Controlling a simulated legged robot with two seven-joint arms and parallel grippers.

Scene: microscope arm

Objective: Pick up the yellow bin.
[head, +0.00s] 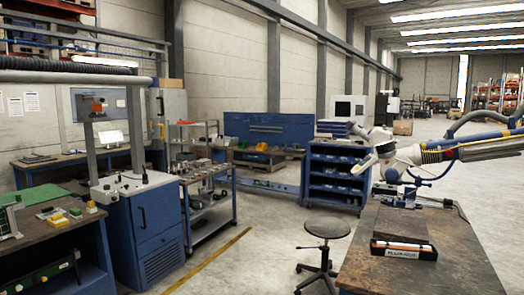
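Small yellow pieces that look like bins show on the left workbench. Another small yellow bin-like thing (261,147) shows on the far bench by the blue panel. They are too small to tell which is the yellow bin or whether they hold anything. Neither my left nor my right gripper is in view.
A white jointed arm (440,155) reaches over the right workbench (385,275), which bears a black tray with a label (404,250). A black stool (327,229), blue cabinet (147,222), metal cart (211,212) and blue shelf rack (335,172) stand around. The middle floor is open.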

